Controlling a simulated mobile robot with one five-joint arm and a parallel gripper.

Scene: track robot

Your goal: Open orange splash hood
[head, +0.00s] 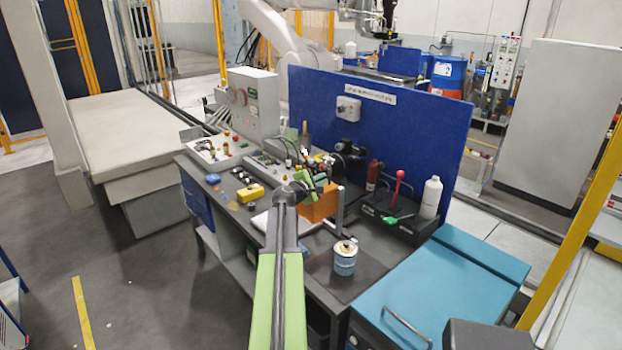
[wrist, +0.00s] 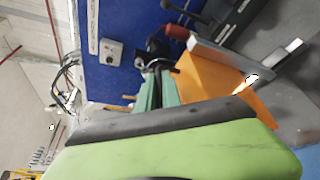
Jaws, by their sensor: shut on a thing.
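The orange splash hood (head: 321,205) stands on the dark workbench, in front of the blue back panel. It also shows in the wrist view (wrist: 215,85), partly hidden behind my green and black arm link. My gripper (head: 312,184) is at the hood's upper left edge in the head view. In the wrist view its green fingers (wrist: 158,92) lie close together beside the hood's edge. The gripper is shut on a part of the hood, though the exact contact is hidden.
A blue and white can (head: 345,258) stands at the bench front, right of the hood. A black tray (head: 375,212) holds a white bottle (head: 431,197) and a red-handled tool. A yellow block (head: 250,193) lies to the left. A teal cabinet (head: 440,290) stands at the right.

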